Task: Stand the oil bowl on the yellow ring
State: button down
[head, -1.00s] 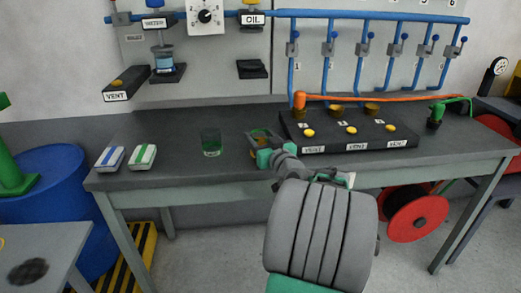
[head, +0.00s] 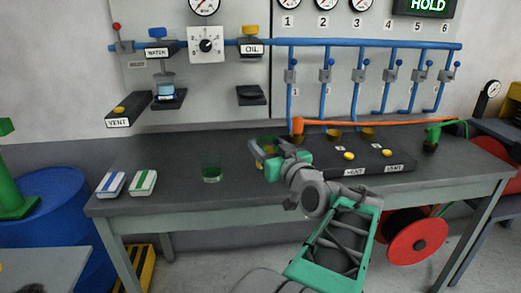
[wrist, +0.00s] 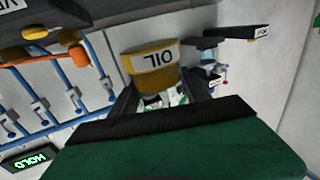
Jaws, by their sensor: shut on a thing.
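The oil bowl (wrist: 153,60), amber-yellow with an OIL label, sits between the fingers of my gripper in the wrist view, which is turned nearly upside down. My gripper (head: 264,152) is shut on it, over the bench in the head view, left of the black vent block. In that view the bowl is mostly hidden by the gripper and too small to judge its tilt. I cannot make out the yellow ring for certain. The yellow-capped OIL head (head: 250,42) is on the blue wall pipe, with a black bracket (head: 251,96) below.
Two striped boxes (head: 143,182) lie farther left. The black vent block (head: 390,160) with brass cups and an orange pipe (head: 385,124) is to the right.

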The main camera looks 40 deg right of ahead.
aim_at(274, 147)
jog(key=s, duration=0.1)
jog(key=s+a+r, duration=0.1)
jog(key=s, duration=0.1)
jog(key=s+a+r, duration=0.1)
jog(key=s, duration=0.1)
jog(key=shift+a+r, duration=0.2)
jog(key=shift+r, duration=0.05)
jog(key=w+a+f+n+y, duration=0.25)
jog(key=w+a+f, duration=0.3)
jog(key=a, duration=0.45)
jog(key=w+a+f+n+y, duration=0.2)
jog(key=w+a+f+y, duration=0.3)
jog(key=a, duration=0.6)
jog(key=a+n+y+p, duration=0.1)
jog(key=a+n+y, duration=0.15)
jog(key=a, duration=0.55)
jog(key=w+r+p, duration=0.3)
jog(key=r+p, duration=0.4)
jog(key=p, duration=1.3)
jog(key=shift+r+p, duration=0.35)
